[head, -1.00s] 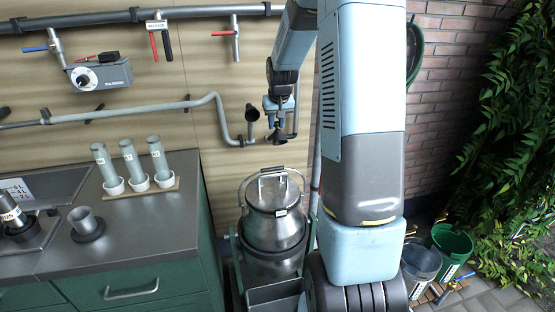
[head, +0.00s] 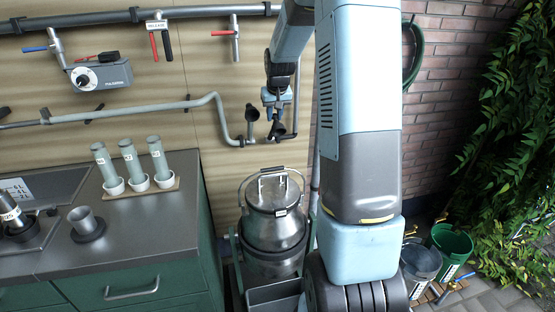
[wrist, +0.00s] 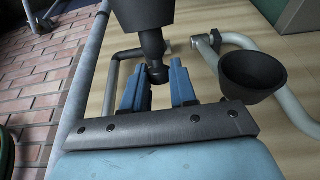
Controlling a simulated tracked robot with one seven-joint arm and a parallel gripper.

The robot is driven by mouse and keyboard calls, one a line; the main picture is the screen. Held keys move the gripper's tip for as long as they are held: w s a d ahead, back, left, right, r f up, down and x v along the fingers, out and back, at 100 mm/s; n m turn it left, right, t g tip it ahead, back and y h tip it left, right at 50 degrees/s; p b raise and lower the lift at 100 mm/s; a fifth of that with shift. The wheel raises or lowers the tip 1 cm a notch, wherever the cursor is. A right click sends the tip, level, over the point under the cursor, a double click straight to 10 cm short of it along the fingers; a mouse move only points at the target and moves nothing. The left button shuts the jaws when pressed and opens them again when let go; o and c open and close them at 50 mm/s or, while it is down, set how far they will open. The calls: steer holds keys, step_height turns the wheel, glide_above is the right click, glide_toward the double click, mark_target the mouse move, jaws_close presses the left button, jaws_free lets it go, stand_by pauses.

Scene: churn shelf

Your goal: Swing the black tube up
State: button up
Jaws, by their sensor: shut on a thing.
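The black tube (wrist: 143,14) fills the top of the wrist view, with a wide end narrowing to a neck and knob. My gripper (wrist: 160,75) has its two blue fingers on either side of that narrow part and is shut on it. In the head view the tube (head: 279,130) is a small dark shape at the wall, just below my gripper (head: 273,110). It looks tilted there, and its exact angle is hard to tell. A second black cup (wrist: 252,75) sits open on the grey pipe to the right in the wrist view.
The grey pipe (head: 222,108) runs along the wall beside the tube. A metal churn (head: 275,222) stands below. The counter (head: 150,232) with several cups is at left; buckets (head: 450,243) and plants are at right.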

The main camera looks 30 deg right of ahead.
steer(key=shift+w+d+r, duration=0.15)
steer(key=shift+w+r, duration=0.2)
steer(key=shift+w, duration=0.3)
steer(key=shift+w+d+r, duration=0.1)
steer(key=shift+w+r, duration=0.2)
steer(key=shift+w, duration=0.35)
steer(key=shift+w+d+r, duration=0.1)
steer(key=shift+w+r, duration=0.05)
steer(key=shift+w, duration=0.35)
steer(key=shift+w+d+r, duration=0.1)
steer(key=shift+w+r, duration=0.05)
steer(key=shift+w, duration=0.35)
steer(key=o, duration=0.9)
steer(key=shift+v, duration=3.5)
